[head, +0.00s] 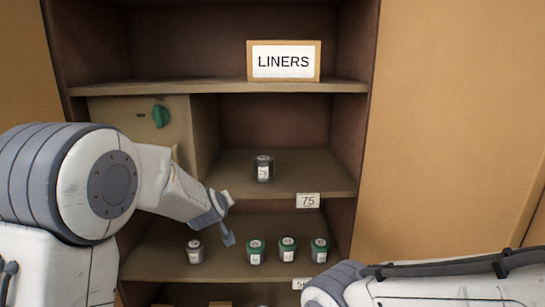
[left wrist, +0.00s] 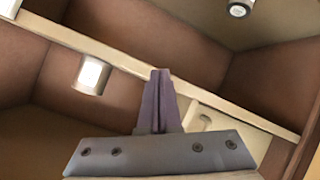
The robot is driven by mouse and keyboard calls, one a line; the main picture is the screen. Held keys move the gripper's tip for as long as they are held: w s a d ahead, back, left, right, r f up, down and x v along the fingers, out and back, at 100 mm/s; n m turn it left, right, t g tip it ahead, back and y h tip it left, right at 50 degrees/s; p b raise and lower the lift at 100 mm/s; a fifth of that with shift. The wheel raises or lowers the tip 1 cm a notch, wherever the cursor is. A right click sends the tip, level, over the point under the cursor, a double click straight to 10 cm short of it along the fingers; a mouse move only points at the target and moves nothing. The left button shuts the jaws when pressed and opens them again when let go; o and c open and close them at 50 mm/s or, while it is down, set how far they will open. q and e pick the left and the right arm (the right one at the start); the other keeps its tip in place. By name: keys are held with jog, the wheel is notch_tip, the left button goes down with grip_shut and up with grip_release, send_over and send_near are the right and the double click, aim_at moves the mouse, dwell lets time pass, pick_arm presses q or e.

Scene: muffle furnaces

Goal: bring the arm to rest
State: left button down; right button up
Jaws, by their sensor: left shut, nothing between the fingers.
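My left arm comes in from the left in the head view. Its gripper (head: 228,218) is in front of the shelf cabinet, near the height of the edge between the middle and lower shelves. In the left wrist view the fingers (left wrist: 158,100) are together with nothing between them. My right arm shows at the lower right of the head view, but its gripper is out of the picture.
A grey-lidded jar (head: 195,252) and green-lidded jars (head: 288,250) stand lower. A box with a green knob (head: 160,115) is upper left; a LINERS sign (head: 284,62) stands above.

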pick_arm(q)
jog(key=s+a+f+m+g, duration=0.2)
jog(key=s+f+g, duration=0.15)
jog(key=s, duration=0.65)
jog(key=s+a+f+m+g, duration=0.1)
jog(key=s+f+m+g, duration=0.3)
jog(key=s, duration=0.6)
jog(key=s+a+f+m+g, duration=0.1)
jog(key=s+a+f+g, duration=0.1)
jog(key=s+f, duration=0.5)
jog(key=s+d+r+m+g, duration=0.1)
jog(key=s+d+r+m, duration=0.2)
jog(key=s+d, duration=0.4)
jog(key=s+d+r+m+g+h, duration=0.1)
jog(key=s+d+r+m, duration=0.3)
jog(key=s+d, duration=0.3)
jog(key=shift+s+r+g, duration=0.25)
jog(key=shift+s+g, duration=0.1)
jog(key=shift+s, duration=0.85)
